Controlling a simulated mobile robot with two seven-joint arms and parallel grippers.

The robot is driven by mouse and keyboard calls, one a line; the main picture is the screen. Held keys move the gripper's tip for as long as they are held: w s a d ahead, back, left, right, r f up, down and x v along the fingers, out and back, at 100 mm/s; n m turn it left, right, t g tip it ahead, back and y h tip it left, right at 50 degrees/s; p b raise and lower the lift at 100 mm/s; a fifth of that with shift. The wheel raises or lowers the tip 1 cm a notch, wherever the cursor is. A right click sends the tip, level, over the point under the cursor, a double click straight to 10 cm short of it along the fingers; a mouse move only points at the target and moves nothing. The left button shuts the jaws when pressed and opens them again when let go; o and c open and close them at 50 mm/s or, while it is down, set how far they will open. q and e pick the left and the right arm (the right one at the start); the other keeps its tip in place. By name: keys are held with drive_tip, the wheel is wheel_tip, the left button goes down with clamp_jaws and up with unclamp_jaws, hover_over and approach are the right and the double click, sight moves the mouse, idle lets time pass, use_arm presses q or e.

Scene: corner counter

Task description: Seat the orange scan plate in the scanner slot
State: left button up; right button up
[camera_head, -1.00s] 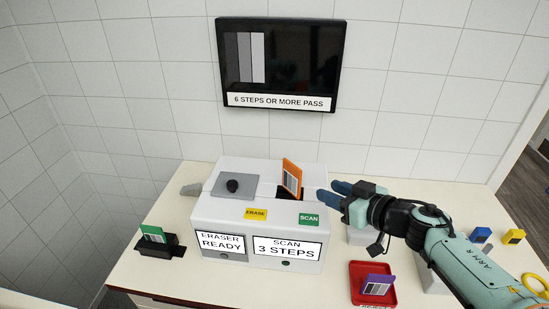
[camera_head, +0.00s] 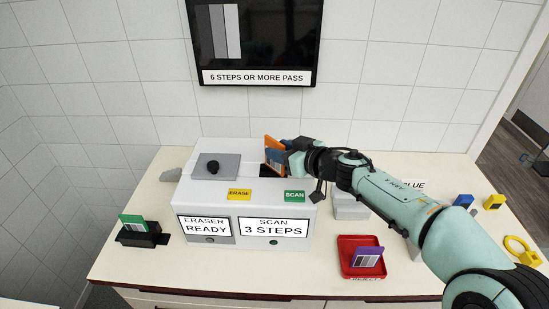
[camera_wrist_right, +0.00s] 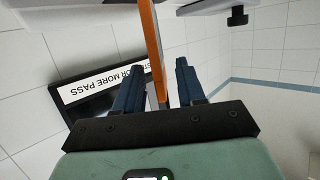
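The orange scan plate (camera_head: 270,142) stands tilted at the dark scanner slot (camera_head: 267,170) on top of the white machine; how deep it sits is hidden. My right gripper (camera_head: 276,154) reaches it from the right. In the right wrist view, the orange plate (camera_wrist_right: 150,40) passes between the blue fingers of the right gripper (camera_wrist_right: 158,68). The fingers are apart, with a clear gap between the plate and the right-hand finger. My left gripper is not in view.
The machine has a yellow ERASE label (camera_head: 239,195), a green SCAN label (camera_head: 294,197) and a black knob (camera_head: 213,166). A green plate (camera_head: 134,222) stands in a black holder at left. A purple plate (camera_head: 368,257) sits in a red tray (camera_head: 347,243) at front right.

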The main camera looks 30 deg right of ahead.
sight(269, 142)
drive_tip(key=shift+x, duration=1.35)
clamp_jaws()
